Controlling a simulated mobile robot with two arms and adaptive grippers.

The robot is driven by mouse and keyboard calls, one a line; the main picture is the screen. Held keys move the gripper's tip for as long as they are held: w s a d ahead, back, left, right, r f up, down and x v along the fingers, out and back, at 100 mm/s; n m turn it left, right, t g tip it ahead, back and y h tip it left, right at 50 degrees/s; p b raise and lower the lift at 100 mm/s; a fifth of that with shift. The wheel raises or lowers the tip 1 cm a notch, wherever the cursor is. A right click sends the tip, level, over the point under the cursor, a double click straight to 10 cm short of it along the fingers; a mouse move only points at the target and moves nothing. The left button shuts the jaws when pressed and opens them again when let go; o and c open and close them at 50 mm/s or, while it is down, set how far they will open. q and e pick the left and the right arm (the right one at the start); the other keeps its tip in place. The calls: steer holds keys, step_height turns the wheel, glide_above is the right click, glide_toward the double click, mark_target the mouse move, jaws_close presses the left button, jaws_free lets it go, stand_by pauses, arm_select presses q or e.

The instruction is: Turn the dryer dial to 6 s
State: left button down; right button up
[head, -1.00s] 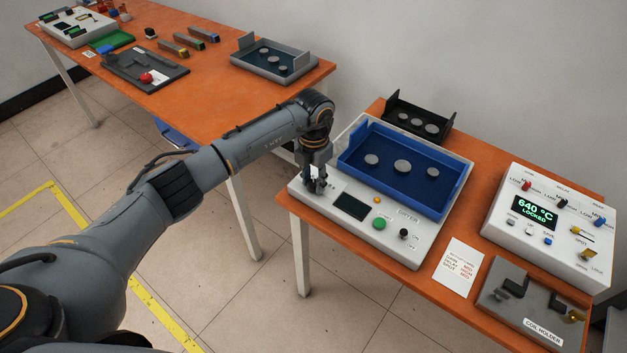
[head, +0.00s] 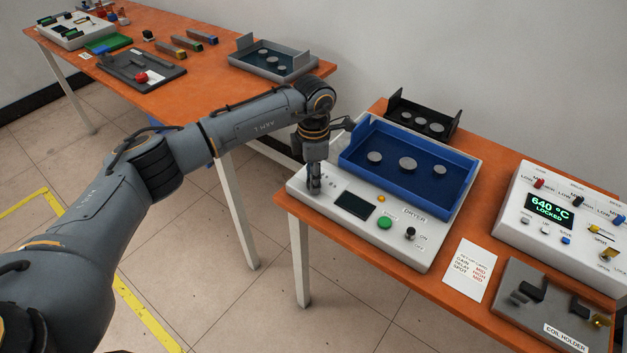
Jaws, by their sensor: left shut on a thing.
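The dryer (head: 385,248) is a white unit with a dark blank display (head: 355,205), a green button (head: 384,223), a small orange light (head: 381,198) and a black ON switch (head: 410,233). A blue tray (head: 390,182) with three grey discs sits on its back part. My left gripper (head: 314,188) points down at the left end of the dryer's front panel. It is shut on the dryer dial, which its fingers hide, so the dial's setting cannot be read. My right gripper is not in view.
Right of the dryer are a printed card (head: 469,270), a white heater unit reading "640 °C LOCKED" (head: 549,211) and a grey coil holder (head: 540,310). A black rack (head: 423,118) stands behind. Another orange table (head: 200,77) with several items is at the back left.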

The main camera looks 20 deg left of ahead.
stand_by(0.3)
arm_select(q)
steer(key=c, duration=1)
jaws_free()
step_height(320, 180, up, 12)
